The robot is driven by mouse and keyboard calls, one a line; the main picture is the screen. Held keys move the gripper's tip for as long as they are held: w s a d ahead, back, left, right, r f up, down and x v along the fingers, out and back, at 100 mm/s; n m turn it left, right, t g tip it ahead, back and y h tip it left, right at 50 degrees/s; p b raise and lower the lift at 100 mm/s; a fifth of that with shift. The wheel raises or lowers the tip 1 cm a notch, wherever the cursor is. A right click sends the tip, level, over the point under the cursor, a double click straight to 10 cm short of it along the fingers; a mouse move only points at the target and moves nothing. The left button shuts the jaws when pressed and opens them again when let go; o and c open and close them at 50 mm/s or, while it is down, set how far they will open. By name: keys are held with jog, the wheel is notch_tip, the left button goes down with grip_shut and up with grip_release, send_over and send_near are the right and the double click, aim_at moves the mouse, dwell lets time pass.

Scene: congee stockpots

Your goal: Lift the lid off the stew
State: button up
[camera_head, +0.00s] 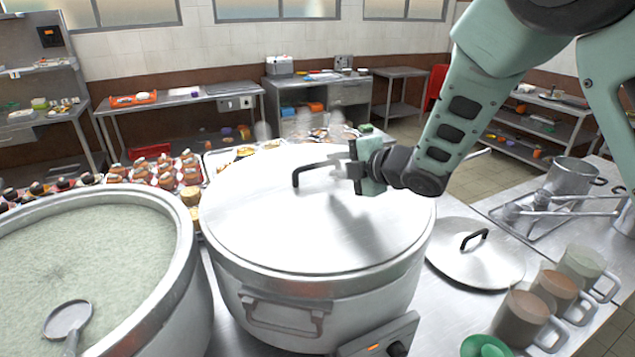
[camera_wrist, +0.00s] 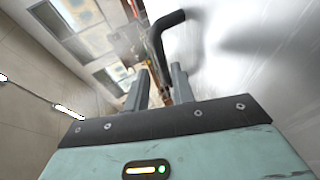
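A large silver lid (camera_head: 330,235) lies flat on the middle stockpot (camera_head: 300,312), covering what is inside. Its black bar handle (camera_head: 312,168) stands up near the lid's far side; it also shows in the wrist view (camera_wrist: 156,38). My gripper (camera_head: 353,168) is at the right end of the handle, low over the lid, and hides that end. In the wrist view my gripper's two fingers (camera_wrist: 160,72) stand apart, with the near part of the handle running toward the gap between them. I see no firm grip on the bar.
An open pot of pale congee (camera_head: 80,245) with a ladle (camera_head: 68,318) stands close at left. A smaller lid (camera_head: 475,255) lies on the counter at right. Mugs (camera_head: 555,292) stand front right, a metal pot (camera_head: 570,182) behind them. Jars and food trays (camera_head: 160,172) sit behind.

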aim_at(320, 165)
jog(key=shift+w+a+f, duration=0.2)
jog(key=shift+w+a, duration=0.2)
jog(key=shift+a, duration=0.05)
jog(key=p+x, duration=0.3)
jog(key=x, duration=0.1)
jog(key=shift+s+a+p, duration=0.15)
jog(key=shift+a+p, duration=0.05)
jog(key=shift+p, duration=0.1)
jog(key=shift+w+a+f, duration=0.3)
jog(key=shift+w+a, duration=0.05)
jog(key=shift+w, duration=0.05)
jog(key=shift+c, duration=0.4)
grip_shut()
jog(key=shift+r, duration=0.1)
dwell(0.4)
